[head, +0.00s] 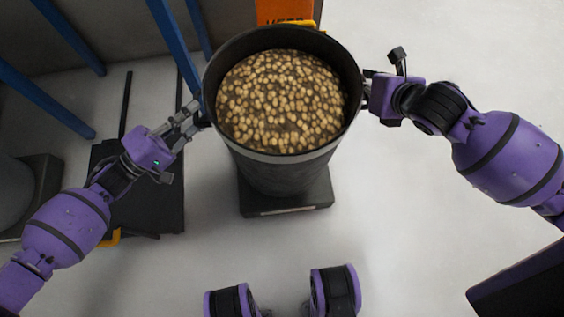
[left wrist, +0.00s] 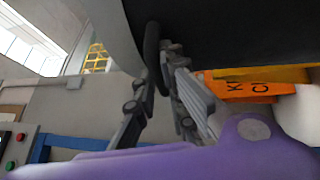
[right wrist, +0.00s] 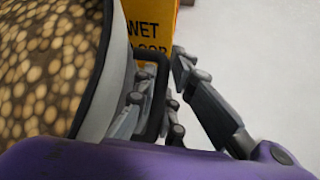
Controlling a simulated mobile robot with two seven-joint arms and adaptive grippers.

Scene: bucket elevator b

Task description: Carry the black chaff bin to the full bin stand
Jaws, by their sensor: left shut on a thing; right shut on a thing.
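The black chaff bin (head: 282,172) stands upright in the middle of the head view, filled with tan, grain-like pieces. My left gripper (head: 198,116) is shut on the bin's left side handle; this handle (left wrist: 152,48) shows between the fingers in the left wrist view. My right gripper (head: 368,90) is shut on the handle on the right side; this handle (right wrist: 158,105) is a dark loop in the right wrist view. A low black base (head: 290,207) lies directly below the bin. The bin hides much of it, and I cannot tell whether they touch.
A black platform (head: 160,205) lies on the floor at the left, near blue posts (head: 45,100). A grey rounded thing (head: 12,190) stands at the far left. An orange sign (head: 283,10) is behind the bin; a yellow wet-floor sign (right wrist: 150,25) is there too.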

